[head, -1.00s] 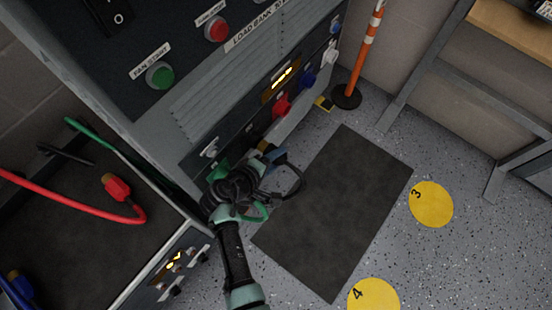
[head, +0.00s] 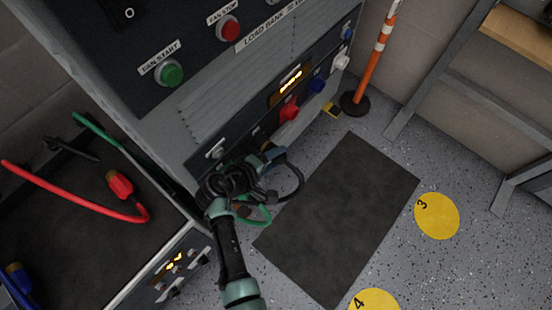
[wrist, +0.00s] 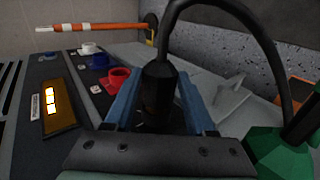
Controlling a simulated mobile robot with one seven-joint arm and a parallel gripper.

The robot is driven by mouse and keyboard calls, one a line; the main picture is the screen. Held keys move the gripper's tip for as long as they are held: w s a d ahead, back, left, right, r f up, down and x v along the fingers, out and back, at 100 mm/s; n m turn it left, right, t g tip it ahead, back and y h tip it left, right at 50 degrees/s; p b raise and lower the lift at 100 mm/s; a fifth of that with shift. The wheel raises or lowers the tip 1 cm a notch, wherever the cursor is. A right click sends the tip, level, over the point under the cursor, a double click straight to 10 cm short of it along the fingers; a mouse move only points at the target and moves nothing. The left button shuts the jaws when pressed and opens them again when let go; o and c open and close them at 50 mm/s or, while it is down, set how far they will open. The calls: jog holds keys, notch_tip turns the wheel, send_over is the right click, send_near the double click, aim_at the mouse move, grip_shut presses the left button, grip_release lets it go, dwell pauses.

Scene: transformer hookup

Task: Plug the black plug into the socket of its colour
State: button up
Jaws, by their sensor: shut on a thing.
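My gripper (wrist: 160,108) has its two blue fingers closed around the black plug (wrist: 158,88), whose black cable arches up and over to the right in the wrist view. In the head view my gripper (head: 268,152) is low in front of the load bank's socket panel, left of the red socket (head: 289,110). The red socket (wrist: 118,79), blue socket (wrist: 98,62) and white socket (wrist: 89,48) show in a row in the wrist view. I cannot make out a black socket; my arm and gripper hide part of the panel. The plug's front end is hidden.
A green part (wrist: 278,152) is close at the lower right of the wrist view. An orange-and-white post (head: 372,60) stands beyond the panel. A dark mat (head: 340,215) lies on open floor. A tray (head: 60,230) with red, green and blue cables is at left.

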jog(key=shift+w+a, duration=0.25)
jog(key=shift+a, duration=0.1)
jog(key=o, duration=1.5)
jog(key=p+v, duration=0.5)
jog(key=v, duration=0.2)
